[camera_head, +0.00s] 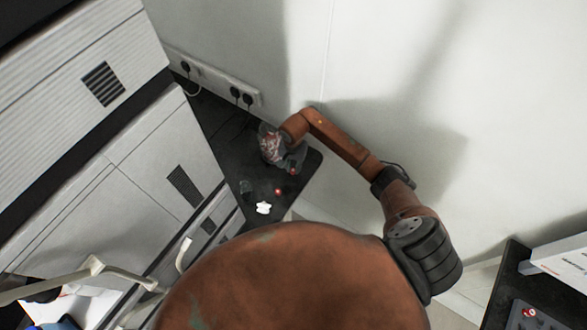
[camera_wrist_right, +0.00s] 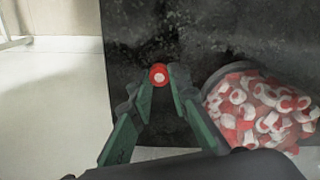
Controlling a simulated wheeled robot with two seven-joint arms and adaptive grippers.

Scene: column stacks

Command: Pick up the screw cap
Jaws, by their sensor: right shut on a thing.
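The screw cap (camera_wrist_right: 158,75) is small, round and red with a pale centre. In the right wrist view it sits between the fingertips of my right gripper (camera_wrist_right: 160,80), which is shut on it, over the dark bench top. In the head view the same cap (camera_head: 293,171) is a small red spot at my right gripper (camera_head: 291,165), near the bench's right end. I cannot tell whether the cap still touches the bench. My left gripper is not in view.
A clear container of red and white caps (camera_wrist_right: 260,110) stands right beside the gripper; it also shows in the head view (camera_head: 270,145). Another red cap (camera_head: 278,191) and a white object (camera_head: 263,208) lie on the dark bench (camera_head: 305,168). A wall is behind.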

